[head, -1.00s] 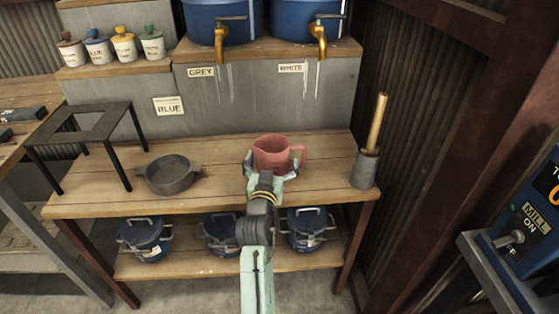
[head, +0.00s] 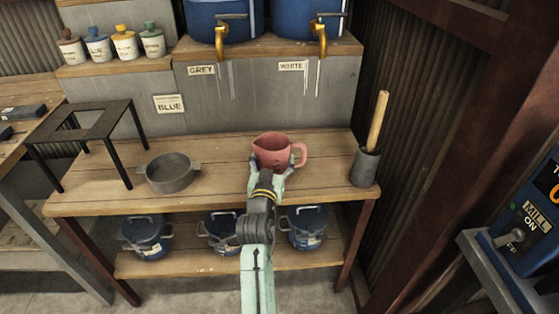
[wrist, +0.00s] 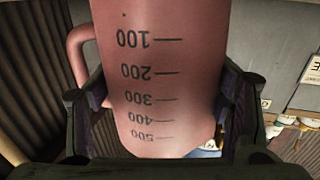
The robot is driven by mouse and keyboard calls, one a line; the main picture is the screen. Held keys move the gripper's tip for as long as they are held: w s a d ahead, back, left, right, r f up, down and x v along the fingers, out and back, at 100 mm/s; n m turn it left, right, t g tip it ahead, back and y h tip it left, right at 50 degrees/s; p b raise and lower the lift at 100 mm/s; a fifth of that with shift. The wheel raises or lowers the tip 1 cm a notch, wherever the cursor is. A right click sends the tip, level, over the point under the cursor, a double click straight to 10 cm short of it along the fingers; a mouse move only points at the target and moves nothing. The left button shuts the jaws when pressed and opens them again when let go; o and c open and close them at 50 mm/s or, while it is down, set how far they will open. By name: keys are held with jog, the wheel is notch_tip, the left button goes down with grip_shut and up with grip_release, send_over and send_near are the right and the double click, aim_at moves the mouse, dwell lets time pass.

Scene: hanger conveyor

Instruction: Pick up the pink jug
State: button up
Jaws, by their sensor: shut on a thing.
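The pink jug (head: 272,152) is upright over the middle right of the wooden bench, with its handle to the right. My gripper (head: 270,178) is at the jug's near side in the head view, its fingers on either side of the body. In the wrist view the jug (wrist: 160,85) fills the middle, with dark volume marks from 100 to 500, and the fingers close on it from both sides. Its handle shows at the left there. I cannot tell whether the jug's base touches the bench.
A grey pan (head: 170,173) and a black metal stand (head: 98,118) are to the left on the bench (head: 225,190). A grey pot with a wooden-handled tool (head: 366,165) stands to the right. Blue tanks with brass taps (head: 222,22) are behind. Lidded blue pots (head: 146,238) sit on the lower shelf.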

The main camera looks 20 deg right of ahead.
aim_at(271, 157)
jog(key=shift+r, duration=0.1)
jog(key=shift+r, duration=0.75)
jog(key=shift+s+a+r+b, duration=0.15)
jog(key=shift+r+b, duration=0.45)
jog(key=shift+r, duration=0.35)
jog(key=a+r+p+v, duration=0.1)
jog(key=v, duration=0.6)
jog(key=w+a+p+v, duration=0.1)
jog(key=p+v, duration=0.1)
jog(key=v, duration=0.6)
jog(key=shift+a+r, duration=0.2)
jog(key=shift+r, duration=0.15)
